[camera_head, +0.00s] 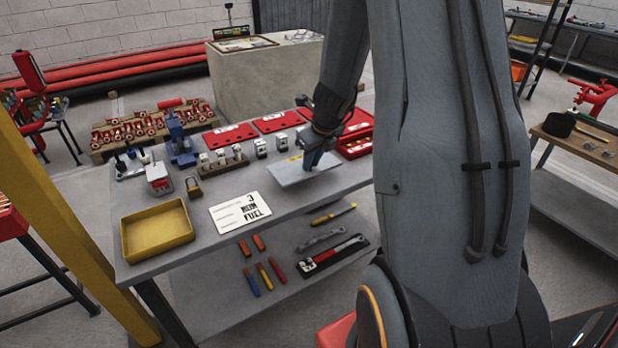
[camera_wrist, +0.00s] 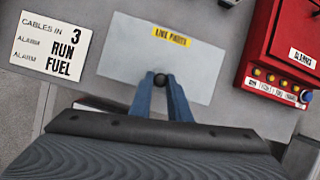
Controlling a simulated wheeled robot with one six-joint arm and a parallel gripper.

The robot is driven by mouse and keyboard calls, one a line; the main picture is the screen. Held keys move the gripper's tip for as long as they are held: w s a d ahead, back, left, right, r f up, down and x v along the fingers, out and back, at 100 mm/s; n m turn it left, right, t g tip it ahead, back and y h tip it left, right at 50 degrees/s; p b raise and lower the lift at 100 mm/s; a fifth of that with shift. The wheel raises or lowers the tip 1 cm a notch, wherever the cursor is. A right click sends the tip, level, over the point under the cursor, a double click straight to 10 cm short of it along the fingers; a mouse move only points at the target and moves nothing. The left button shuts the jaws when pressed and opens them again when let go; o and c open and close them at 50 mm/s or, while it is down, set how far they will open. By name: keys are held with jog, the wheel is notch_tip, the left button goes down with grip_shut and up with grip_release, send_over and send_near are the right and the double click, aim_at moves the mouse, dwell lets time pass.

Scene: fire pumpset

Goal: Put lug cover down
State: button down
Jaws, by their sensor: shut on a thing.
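The lug cover (camera_head: 290,174) is a flat pale grey plate over the front right part of the grey table. In the wrist view the lug cover (camera_wrist: 130,62) shows from above, with a yellow label near its far edge and a dark round knob near its near edge. My gripper (camera_head: 314,166) is shut on the lug cover. In the wrist view both blue fingers of my gripper (camera_wrist: 160,82) close around the dark knob. I cannot tell whether the plate touches the table top.
A white card (camera_head: 240,212) lies left of the plate. A yellow tray (camera_head: 157,230) sits at the table's left end. A red box with buttons (camera_wrist: 285,60) stands right of the plate. Small devices (camera_head: 222,160) and red panels (camera_head: 278,121) line the back.

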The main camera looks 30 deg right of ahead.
aim_at(312, 172)
jog(key=shift+f+b, duration=1.35)
jog(key=shift+f, duration=1.2)
jog(key=c, duration=1.7)
grip_release()
jog(key=shift+o, duration=0.2)
